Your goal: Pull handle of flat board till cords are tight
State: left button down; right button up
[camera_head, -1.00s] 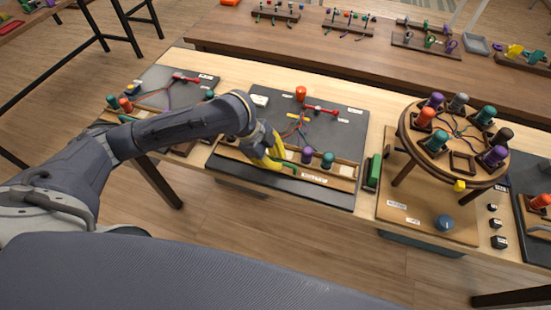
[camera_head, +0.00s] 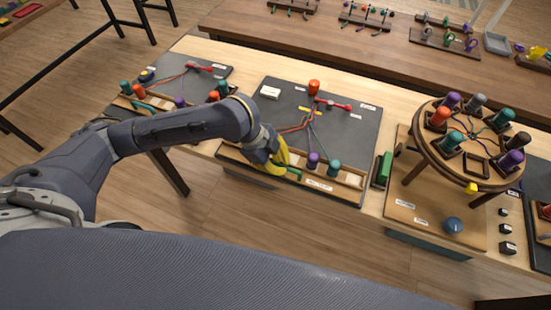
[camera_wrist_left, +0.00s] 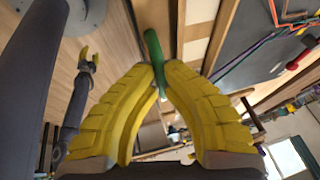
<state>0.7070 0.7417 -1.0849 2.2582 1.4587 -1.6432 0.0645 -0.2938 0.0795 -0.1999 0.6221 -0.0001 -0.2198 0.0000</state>
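The dark flat board (camera_head: 355,133) lies on the wooden table. A wooden carriage (camera_head: 345,188) along its near edge carries a purple bobbin (camera_head: 313,160) and a teal bobbin (camera_head: 334,168). Red and blue-grey cords (camera_head: 305,127) run from the red clamp (camera_head: 333,104) towards the carriage and look mostly straight. My left gripper (camera_head: 285,166) is at the carriage's near side, its yellow fingers shut around the green handle (camera_head: 294,173). The handle also shows between the fingertips in the left wrist view (camera_wrist_left: 153,46). My right gripper (camera_wrist_left: 90,60) appears small there, fingers apart, away from the board.
A round braiding stand (camera_head: 425,150) with several bobbins is on the right, past a green block (camera_head: 384,168). Another dark board (camera_head: 160,92) lies left. Open floor lies before the table.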

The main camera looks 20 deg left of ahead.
pick_arm(q)
jog(key=c, duration=1.5)
grip_release()
jog(key=shift+s+f, duration=0.15)
jog(key=shift+s, duration=0.15)
jog(key=shift+o, duration=0.2)
jog(key=shift+w+a+r, duration=0.1)
jog(key=shift+a+r, duration=0.15)
jog(key=shift+r, duration=0.35)
jog(key=v, duration=1)
jog(key=shift+a+r, duration=0.15)
jog(key=shift+r, duration=0.2)
